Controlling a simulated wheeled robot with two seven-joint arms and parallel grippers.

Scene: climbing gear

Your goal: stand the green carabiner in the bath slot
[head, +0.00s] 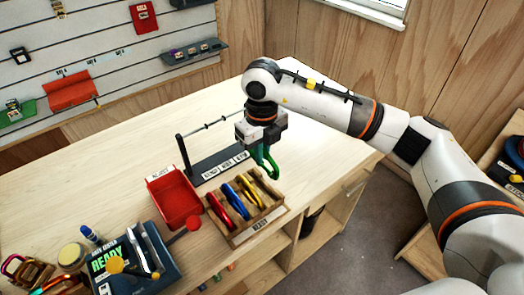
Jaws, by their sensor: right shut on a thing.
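My right gripper (258,143) is shut on the green carabiner (267,162). The carabiner hangs below the fingers, above the far right end of a wooden rack (262,224). I cannot tell how much gap is between the carabiner and the rack. The rack holds a red carabiner (222,214), a blue carabiner (235,201) and a yellow carabiner (251,193), side by side. A label is on its front, too small to read surely, so I cannot tell which slot is the bath slot. My left gripper is not in view.
A black stand (206,165) with a thin rail and several labels stands just behind the rack. A red tray (177,203) lies to its left. A tester box (140,264) showing READY sits at the front left. The table's back middle is clear.

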